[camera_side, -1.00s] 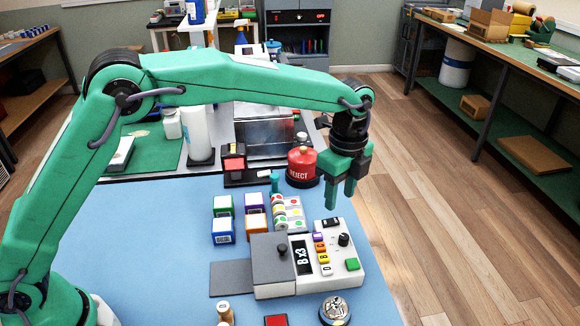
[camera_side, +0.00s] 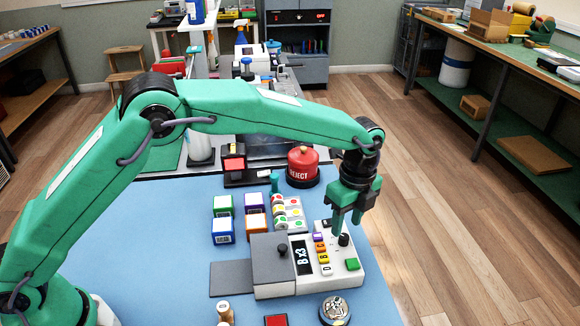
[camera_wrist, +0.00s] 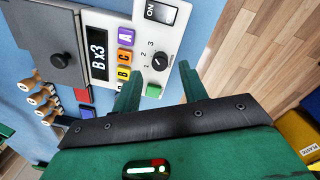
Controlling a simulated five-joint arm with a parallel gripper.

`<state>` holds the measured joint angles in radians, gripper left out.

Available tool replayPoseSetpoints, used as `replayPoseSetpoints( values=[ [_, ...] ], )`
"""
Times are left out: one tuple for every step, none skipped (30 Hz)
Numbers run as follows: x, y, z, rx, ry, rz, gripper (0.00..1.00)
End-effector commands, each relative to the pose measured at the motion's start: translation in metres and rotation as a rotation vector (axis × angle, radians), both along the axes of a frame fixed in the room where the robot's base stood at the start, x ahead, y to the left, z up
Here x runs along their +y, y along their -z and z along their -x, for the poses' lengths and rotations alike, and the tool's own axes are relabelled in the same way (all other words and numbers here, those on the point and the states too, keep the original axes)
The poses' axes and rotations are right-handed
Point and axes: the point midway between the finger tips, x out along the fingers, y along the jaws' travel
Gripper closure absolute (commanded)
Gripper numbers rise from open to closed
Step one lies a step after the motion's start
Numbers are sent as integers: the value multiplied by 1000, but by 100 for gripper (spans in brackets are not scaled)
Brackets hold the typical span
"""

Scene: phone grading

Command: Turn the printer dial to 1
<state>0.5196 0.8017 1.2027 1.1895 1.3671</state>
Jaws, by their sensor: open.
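The printer (camera_side: 285,262) is a light box near the front right of the blue mat, with a display reading "B x3". Its black dial (camera_side: 344,240) is on the right part of the top. In the wrist view the dial (camera_wrist: 160,60) is a round black knob with a white mark and the numbers 1, 2 and 3 printed around it; which one it points at is hard to tell. My green gripper (camera_side: 347,227) is open above the dial. In the wrist view my gripper's fingers (camera_wrist: 158,85) stand on either side of the dial, apart from it.
Coloured letter buttons (camera_wrist: 125,58), an ON switch (camera_wrist: 160,12) and a green button (camera_side: 352,264) are close to the dial.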

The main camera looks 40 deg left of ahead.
Motion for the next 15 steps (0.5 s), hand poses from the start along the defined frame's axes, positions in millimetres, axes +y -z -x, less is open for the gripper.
replayPoseSetpoints(
  values=[
    [0,7,1,3,0,-2,57],
    [1,11,1,3,0,-2,57],
    [1,16,2,3,0,-2,57],
    [1,19,2,3,0,-2,57],
    [1,22,2,3,0,-2,57],
    [1,25,2,2,0,-2,57],
    [1,28,2,2,0,-1,57],
    [1,30,2,1,0,0,57],
    [1,32,2,1,0,0,57],
    [1,34,2,2,0,-1,57],
    [1,35,2,2,0,-1,57],
    [1,36,2,2,0,-1,57],
    [1,37,3,2,0,-1,57],
    [1,37,2,1,0,0,57],
    [1,37,2,1,0,0,57]
  ],
)
